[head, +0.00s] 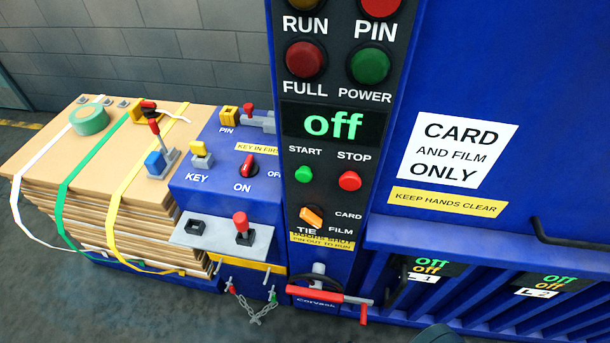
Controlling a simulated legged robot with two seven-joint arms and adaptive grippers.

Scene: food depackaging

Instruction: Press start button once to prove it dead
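The green START button (303,174) sits on the dark control panel (325,203), left of the red STOP button (350,181). Nothing covers or touches it. The display (333,123) above reads "off" in green. A round red FULL lamp (306,60) and a green POWER lamp (370,65) are higher up. An orange selector (311,216) sits below, by CARD and FILM labels. A red rotary switch (245,165) marked ON and OFF is on the blue side box. Neither of my grippers can be made out.
A yellow key (201,154) and a red-knobbed lever (242,228) stand left of the panel. A red-handled bar (328,296) juts out below it. Strapped cardboard (110,189) is stacked at left. Barred blue bays (500,290) are at lower right. A dark rounded shape pokes in at the bottom edge.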

